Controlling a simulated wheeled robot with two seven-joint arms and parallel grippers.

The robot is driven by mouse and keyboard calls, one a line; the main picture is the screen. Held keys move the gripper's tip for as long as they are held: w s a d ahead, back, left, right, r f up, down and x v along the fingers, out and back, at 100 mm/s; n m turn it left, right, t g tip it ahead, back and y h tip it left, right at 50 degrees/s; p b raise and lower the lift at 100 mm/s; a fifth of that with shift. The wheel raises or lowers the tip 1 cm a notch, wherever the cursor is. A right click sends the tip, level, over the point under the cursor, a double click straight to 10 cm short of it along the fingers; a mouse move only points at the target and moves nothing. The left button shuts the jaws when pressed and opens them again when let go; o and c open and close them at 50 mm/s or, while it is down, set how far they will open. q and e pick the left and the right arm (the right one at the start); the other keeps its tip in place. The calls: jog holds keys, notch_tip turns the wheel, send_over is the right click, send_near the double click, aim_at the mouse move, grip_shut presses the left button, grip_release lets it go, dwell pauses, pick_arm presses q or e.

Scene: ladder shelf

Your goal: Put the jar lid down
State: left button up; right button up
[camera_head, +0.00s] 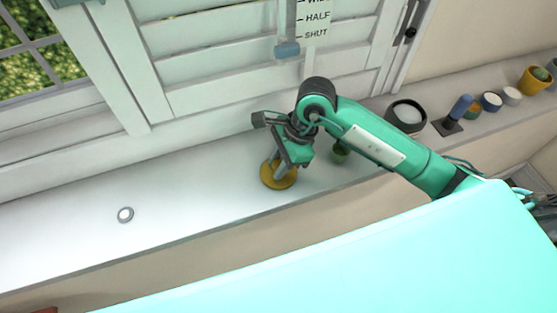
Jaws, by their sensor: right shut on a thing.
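A round yellow disc, which looks like the jar lid (287,184), is at the white sill, a little right of the middle of it. My right gripper (279,169) points down over the lid and is shut on it, its fingers at the lid's middle. I cannot tell whether the lid touches the sill or hangs just above it. The gripper and wrist hide part of the lid. My left gripper is not in view.
A green object (340,155) stands close right of the gripper, partly hidden by my arm. A dark round bowl (391,115), a blue-handled thing (461,106) and several small pots line the right. Shutters (215,65) stand behind.

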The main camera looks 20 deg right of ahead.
jog(key=shift+f, duration=0.15)
jog(key=o, duration=1)
jog(key=shift+r, duration=0.35)
jog(key=b+v, duration=0.3)
jog(key=v, duration=0.8)
jog(key=shift+d+r, duration=0.15)
jog(key=shift+r, duration=0.2)
